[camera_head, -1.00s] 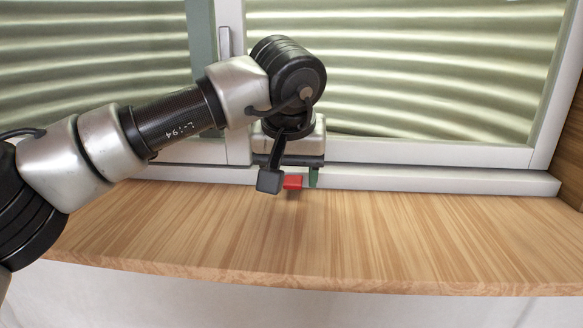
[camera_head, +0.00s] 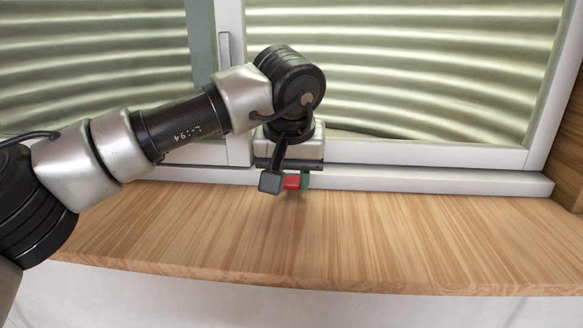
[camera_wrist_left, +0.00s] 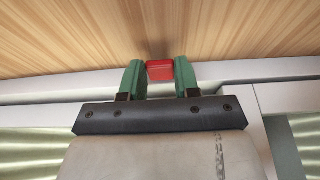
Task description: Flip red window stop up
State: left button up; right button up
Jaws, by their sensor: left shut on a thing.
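The red window stop (camera_head: 292,182) is a small red block at the foot of the window, by the white sill rail. My left gripper (camera_head: 288,182) comes down from above and is shut on it. The left wrist view shows the red stop (camera_wrist_left: 160,70) between the green fingers of my left gripper (camera_wrist_left: 159,76). In the head view part of the stop is hidden behind the gripper and a dark block on my wrist. My right gripper is in neither view.
A wooden ledge (camera_head: 400,235) runs along the front below the window and is clear. The white window frame (camera_head: 430,155) with a light handle (camera_head: 225,50) stands behind my arm. A wooden wall (camera_head: 568,150) is at the right edge.

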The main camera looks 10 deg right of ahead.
pick_arm(q)
jog(key=g+p, duration=0.1)
jog(key=p, duration=0.1)
jog(key=r+p, duration=0.1)
jog(key=p, duration=0.1)
jog(key=shift+w+r+g+y, duration=0.25)
jog(key=shift+g+y, duration=0.05)
jog(key=shift+g, duration=0.1)
jog(key=shift+w+d+f+g+p, duration=0.1)
jog(key=shift+d+f+g+p, duration=0.05)
jog(key=shift+g+p, duration=0.2)
jog(key=shift+w+g, duration=0.15)
jog(key=shift+g, duration=0.3)
jog(key=shift+w+g+y, duration=0.15)
jog(key=shift+g+y, duration=0.25)
jog(key=shift+g, duration=0.3)
jog(key=o, duration=0.9)
